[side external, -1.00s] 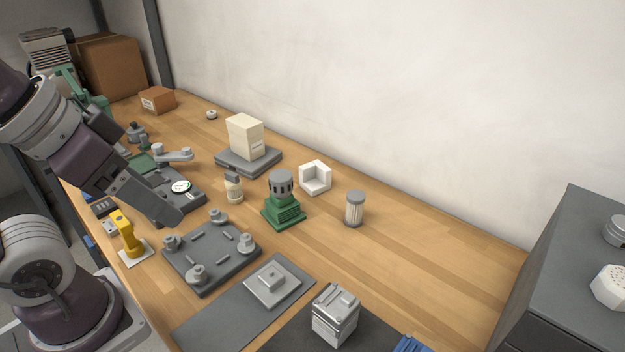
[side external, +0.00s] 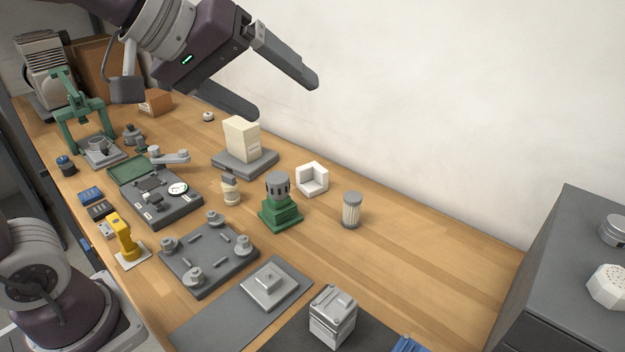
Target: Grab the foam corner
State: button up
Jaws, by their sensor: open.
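The foam corner (side external: 312,180) is a small white three-sided corner block. It sits on the wooden bench right of the middle, behind and to the right of the green-based part. My gripper (side external: 287,98) is open and empty, with its two dark fingers spread wide. It is raised in the upper middle of the picture, above and to the left of the foam corner in the view, and apart from it.
A green stepped base with a grey cap (side external: 281,203) stands just left of the foam corner. A ribbed cylinder (side external: 352,210) stands to its right. A cream box (side external: 242,139) on a grey plate is behind left. The bench (side external: 430,255) is clear at right.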

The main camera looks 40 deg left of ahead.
jog(key=w+d+r+n+t, duration=0.1)
jog(key=w+r+n+t, duration=0.15)
jog(key=w+n, duration=0.6)
jog(key=w+r+n+t, duration=0.2)
jog(key=w+r+n, duration=0.15)
jog(key=w, duration=0.95)
jog(key=w+a+f+n+y, duration=0.3)
jog(key=w+n+y, duration=0.1)
jog(key=w+n, duration=0.25)
jog(key=w+a+f+n+y, duration=0.35)
jog(key=w+n, duration=0.25)
jog(key=n, duration=0.2)
jog(key=n+g+y, duration=0.8)
jog(key=n+g, duration=0.3)
jog(key=n, duration=0.8)
send_over(309, 169)
jog(key=d, duration=0.1)
notch_tip(309, 169, down, 27)
notch_tip(309, 169, down, 6)
jog(key=shift+f, duration=0.25)
jog(key=shift+x, duration=0.9)
jog(key=shift+a+m, duration=0.25)
jog(key=shift+a, duration=0.2)
jog(key=c, duration=1.4)
